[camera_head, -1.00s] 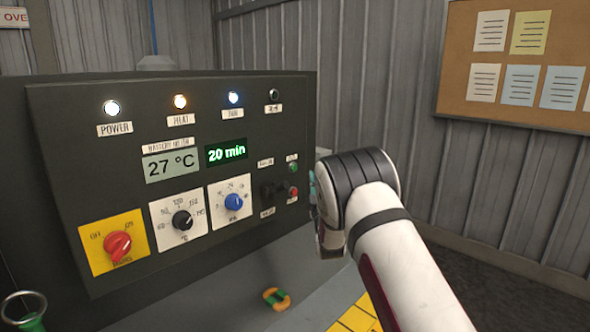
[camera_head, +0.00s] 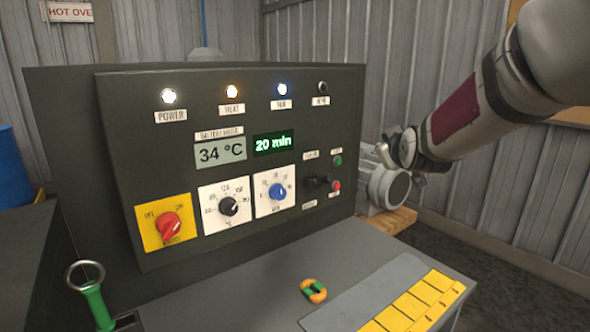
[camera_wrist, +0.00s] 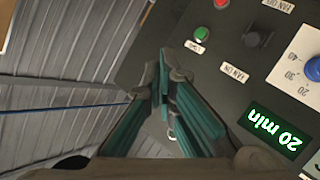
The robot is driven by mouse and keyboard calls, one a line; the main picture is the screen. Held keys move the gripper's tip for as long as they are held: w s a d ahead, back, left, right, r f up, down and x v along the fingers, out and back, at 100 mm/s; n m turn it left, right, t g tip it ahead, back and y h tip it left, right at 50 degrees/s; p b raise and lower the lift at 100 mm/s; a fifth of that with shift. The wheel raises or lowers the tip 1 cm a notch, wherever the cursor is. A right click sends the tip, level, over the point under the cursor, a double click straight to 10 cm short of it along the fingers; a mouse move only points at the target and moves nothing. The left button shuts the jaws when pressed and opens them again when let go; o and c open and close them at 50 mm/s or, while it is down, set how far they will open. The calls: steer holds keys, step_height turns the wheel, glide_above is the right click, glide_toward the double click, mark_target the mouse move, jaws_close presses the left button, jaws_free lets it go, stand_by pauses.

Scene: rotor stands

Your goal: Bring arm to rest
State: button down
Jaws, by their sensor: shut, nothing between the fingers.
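My arm (camera_head: 470,110) reaches in from the upper right of the head view, to the right of the dark control panel (camera_head: 240,100). My gripper's fingers cannot be made out there. In the wrist view my gripper (camera_wrist: 163,62) is shut and empty, its teal fingers meeting at the tips. The control panel also shows there upside down (camera_wrist: 180,20), with a green button (camera_wrist: 201,33) and the black fan switch (camera_wrist: 259,34) beyond the fingertips. The fingers look apart from the panel, though the gap is hard to judge.
A grey motor-like object (camera_head: 390,189) stands on a wooden base (camera_head: 390,222) right of the panel. An orange and green ring (camera_head: 314,290) and yellow squares (camera_head: 412,303) lie on the counter. A green-handled ring tool (camera_head: 95,300) is at lower left, a blue drum (camera_head: 12,165) at far left.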

steer(key=s+a+f+m+g, duration=0.1)
steer(key=s+f+m+g, duration=0.1)
steer(key=s, duration=1.1)
steer(key=s+a+f+m+g, duration=0.1)
steer(key=s+g, duration=0.3)
steer(key=s, duration=1)
steer(key=s+f+m+g+y, duration=0.1)
steer(key=s+f+m+g, duration=0.1)
steer(key=s, duration=1.2)
step_height(320, 180, down, 2)
steer(key=shift+s+a+m+g, duration=0.2)
steer(key=shift+a+m+g, duration=0.1)
steer(key=shift+a+g, duration=0.15)
